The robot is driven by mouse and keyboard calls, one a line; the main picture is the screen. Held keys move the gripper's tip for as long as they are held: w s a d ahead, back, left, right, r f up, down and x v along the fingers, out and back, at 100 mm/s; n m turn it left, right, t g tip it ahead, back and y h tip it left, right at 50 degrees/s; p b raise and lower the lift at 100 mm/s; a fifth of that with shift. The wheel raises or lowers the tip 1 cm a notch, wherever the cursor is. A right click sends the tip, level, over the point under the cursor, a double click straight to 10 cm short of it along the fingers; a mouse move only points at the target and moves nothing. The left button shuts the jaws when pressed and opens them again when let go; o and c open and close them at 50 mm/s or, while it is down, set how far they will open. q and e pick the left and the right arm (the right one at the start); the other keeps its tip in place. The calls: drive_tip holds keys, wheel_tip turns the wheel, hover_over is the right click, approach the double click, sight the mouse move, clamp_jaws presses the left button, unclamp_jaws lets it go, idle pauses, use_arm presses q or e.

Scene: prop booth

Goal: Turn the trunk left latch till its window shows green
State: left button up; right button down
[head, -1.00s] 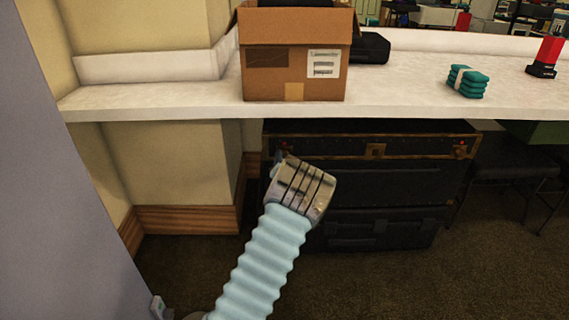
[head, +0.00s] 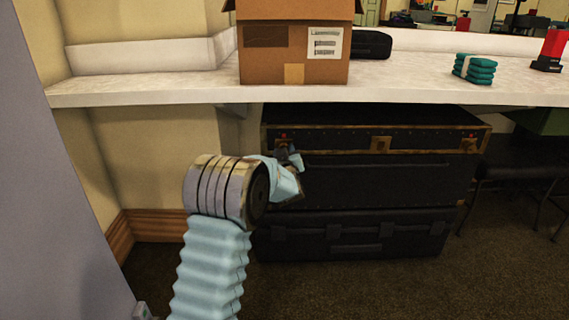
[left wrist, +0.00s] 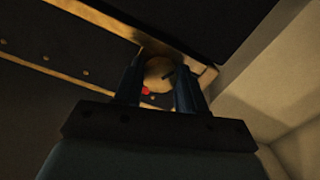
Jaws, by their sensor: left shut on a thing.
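The black trunk (head: 385,172) with brass edging stands under the white counter. Its left latch (head: 283,142) is at the upper left of its front, partly hidden by my left gripper (head: 291,155). In the left wrist view the latch (left wrist: 158,70) is a round brass knob between the two fingers of my left gripper (left wrist: 157,84), which is shut on it. The latch window (left wrist: 145,91) shows red. The trunk's right latch (head: 469,144) also has a red spot. My right gripper is in neither view.
The trunk rests on a second black case (head: 350,238) on the carpet. The white counter (head: 180,90) overhangs it, with a cardboard box (head: 290,55) on top. A wall stands at the left, and a dark chair (head: 520,165) is at the right.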

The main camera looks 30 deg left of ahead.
use_arm(q)
drive_tip(key=shift+n+b, duration=1.55)
drive_tip(key=shift+n, duration=0.75)
drive_tip(key=o, duration=1.1)
drive_tip(key=shift+c, duration=0.2)
drive_tip(key=shift+d, duration=0.1)
drive_tip(key=p+v, duration=0.1)
drive_tip(key=v, duration=1.2)
drive_tip(key=shift+s, duration=0.4)
